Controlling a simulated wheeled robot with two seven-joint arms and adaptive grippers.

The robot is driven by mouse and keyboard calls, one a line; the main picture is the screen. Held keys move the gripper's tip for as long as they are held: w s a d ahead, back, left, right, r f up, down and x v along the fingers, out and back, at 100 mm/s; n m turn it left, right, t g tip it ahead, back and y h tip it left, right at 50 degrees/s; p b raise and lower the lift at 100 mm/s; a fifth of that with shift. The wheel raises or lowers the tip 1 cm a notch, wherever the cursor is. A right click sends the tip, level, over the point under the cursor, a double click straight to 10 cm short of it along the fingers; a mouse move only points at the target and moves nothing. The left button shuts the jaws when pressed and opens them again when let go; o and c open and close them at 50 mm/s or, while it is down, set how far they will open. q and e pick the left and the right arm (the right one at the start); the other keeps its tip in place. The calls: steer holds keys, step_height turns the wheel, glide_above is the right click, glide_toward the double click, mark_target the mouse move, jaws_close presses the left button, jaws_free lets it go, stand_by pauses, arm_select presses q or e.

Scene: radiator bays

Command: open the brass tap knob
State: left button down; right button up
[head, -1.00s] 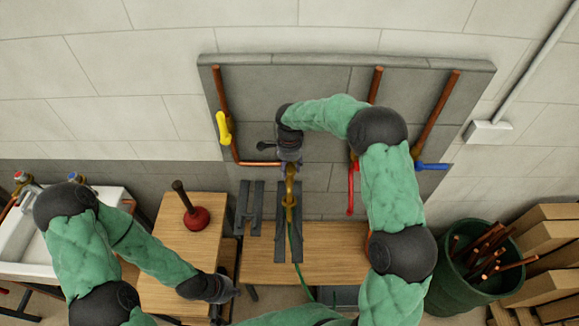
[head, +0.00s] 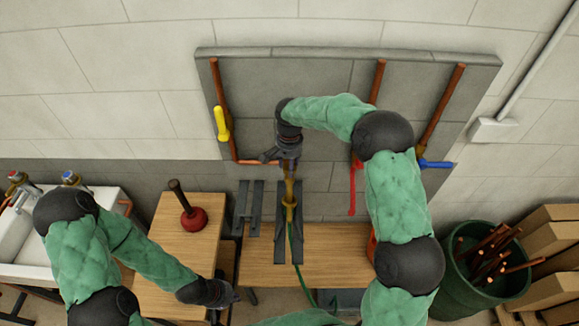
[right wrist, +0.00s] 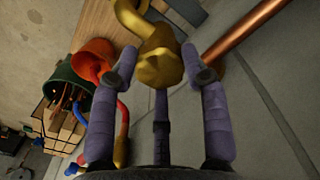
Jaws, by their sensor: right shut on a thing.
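The brass tap knob (right wrist: 160,68) shows in the right wrist view between the purple-grey fingers of my right gripper (right wrist: 161,58), which is shut on it. In the head view my right gripper (head: 287,160) is at the grey wall panel and hides the knob. The brass tap body (head: 289,198) hangs below it, with a green hose (head: 296,245) running down. The curved brass spout (right wrist: 128,15) shows at the top of the right wrist view. My left gripper (head: 222,294) is low by the wooden stand, away from the tap; its finger opening is unclear.
Yellow (head: 221,124), red (head: 352,188) and blue (head: 436,163) lever handles sit on copper pipes around the panel. A plunger (head: 194,218) stands on the wooden stand. A sink (head: 110,198) is at left. A green bin (head: 458,292) of pipes and cardboard boxes (head: 550,258) are at right.

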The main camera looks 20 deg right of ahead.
steer(key=n, duration=0.4)
steer(key=shift+n+b, duration=0.3)
steer(key=shift+n, duration=1.9)
steer(key=o, duration=1.1)
steer(key=shift+w, duration=0.1)
steer(key=shift+o, duration=0.2)
step_height(320, 180, up, 12)
